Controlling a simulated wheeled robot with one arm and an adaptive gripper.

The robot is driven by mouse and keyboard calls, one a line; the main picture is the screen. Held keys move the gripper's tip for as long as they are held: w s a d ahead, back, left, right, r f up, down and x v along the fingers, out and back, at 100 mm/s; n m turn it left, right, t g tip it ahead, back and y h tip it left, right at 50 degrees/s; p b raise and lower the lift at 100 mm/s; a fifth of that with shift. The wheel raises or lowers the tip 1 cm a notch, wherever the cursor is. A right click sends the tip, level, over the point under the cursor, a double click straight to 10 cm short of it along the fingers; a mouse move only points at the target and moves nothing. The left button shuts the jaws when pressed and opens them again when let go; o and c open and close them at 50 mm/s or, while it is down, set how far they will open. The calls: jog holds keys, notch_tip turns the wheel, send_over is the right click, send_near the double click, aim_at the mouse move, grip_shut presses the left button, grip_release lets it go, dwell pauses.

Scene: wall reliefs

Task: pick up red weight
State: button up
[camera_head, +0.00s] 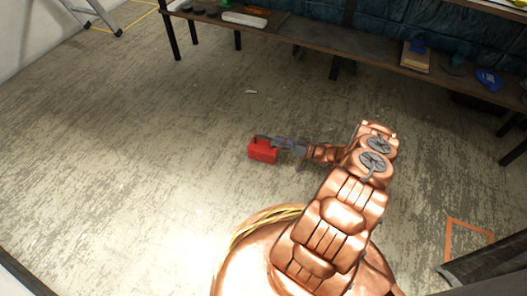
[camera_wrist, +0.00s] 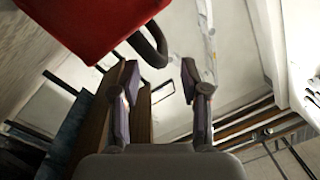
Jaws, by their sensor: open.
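The red weight (camera_head: 262,150) is a red block on the worn floor, left of my arm in the head view. In the wrist view the red weight (camera_wrist: 85,25) fills the upper left, with a dark curved handle (camera_wrist: 150,48) on its lower right side. My gripper (camera_head: 272,141) is at the weight in the head view and overlaps its upper edge. In the wrist view my gripper (camera_wrist: 158,82) has its two fingers apart, with the handle near and just beyond the fingertips. I cannot tell whether a finger touches the handle.
A long low bench (camera_head: 330,45) with dark legs runs along the back. On it are a white item (camera_head: 245,19) and a blue item (camera_head: 487,79). A ladder (camera_head: 92,12) stands at the top left. The floor left of the weight is clear apart from a small pale scrap (camera_head: 251,92).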

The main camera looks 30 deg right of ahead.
aim_at(270, 140)
jog(key=shift+b+x, duration=1.25)
jog(key=shift+x, duration=1.8)
jog(key=shift+a+r, duration=0.1)
jog(key=shift+c, duration=0.5)
jog(key=shift+s, duration=0.1)
grip_shut()
